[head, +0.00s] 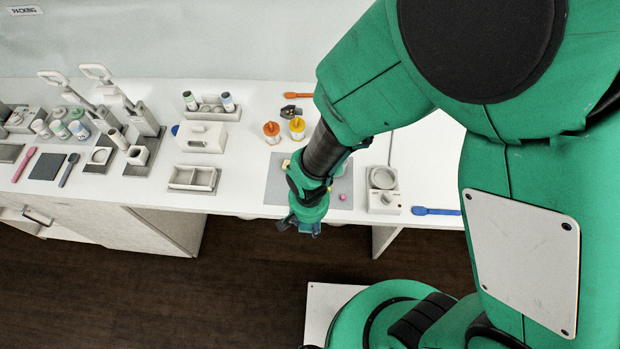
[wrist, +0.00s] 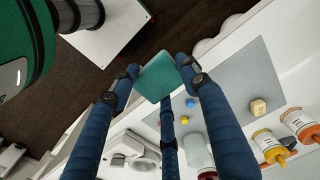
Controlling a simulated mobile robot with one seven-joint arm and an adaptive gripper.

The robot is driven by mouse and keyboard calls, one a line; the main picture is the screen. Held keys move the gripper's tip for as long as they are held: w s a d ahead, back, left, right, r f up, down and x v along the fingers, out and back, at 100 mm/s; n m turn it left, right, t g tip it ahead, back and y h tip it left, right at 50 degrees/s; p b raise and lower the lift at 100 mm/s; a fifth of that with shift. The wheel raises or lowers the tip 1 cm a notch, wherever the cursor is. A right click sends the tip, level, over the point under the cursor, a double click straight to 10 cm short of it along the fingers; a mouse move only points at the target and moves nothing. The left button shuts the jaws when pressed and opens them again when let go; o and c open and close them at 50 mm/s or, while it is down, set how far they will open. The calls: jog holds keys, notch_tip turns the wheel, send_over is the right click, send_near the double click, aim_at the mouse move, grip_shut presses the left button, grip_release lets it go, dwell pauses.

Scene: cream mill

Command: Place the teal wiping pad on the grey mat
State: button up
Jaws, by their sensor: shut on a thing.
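The teal wiping pad (wrist: 157,80) is gripped between the fingertips of my gripper (wrist: 158,68) in the wrist view. In the head view my gripper (head: 301,224) is beyond the front edge of the white table, over the dark floor side, and I cannot make out the pad there. The grey mat (head: 277,184) lies on the table behind my gripper, partly hidden by my arm. It also shows in the wrist view (wrist: 238,72), to the right of the pad, and the pad appears apart from it.
On the mat are a yellowish block (wrist: 258,106), a blue bead (wrist: 190,103) and a pink piece (head: 343,197). Orange-capped (head: 271,133) and yellow-capped (head: 297,127) bottles stand behind it. A divided tray (head: 193,178) is left; a device with a round dish (head: 383,190) is right.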

jog(key=shift+w+a, duration=0.1)
jog(key=shift+w, duration=0.05)
send_over(284, 192)
jog(key=shift+f, duration=0.75)
dwell(0.3)
jog(key=shift+f, duration=1.75)
jog(key=shift+f, duration=0.2)
jog(key=o, duration=0.8)
jog(key=shift+r, duration=0.1)
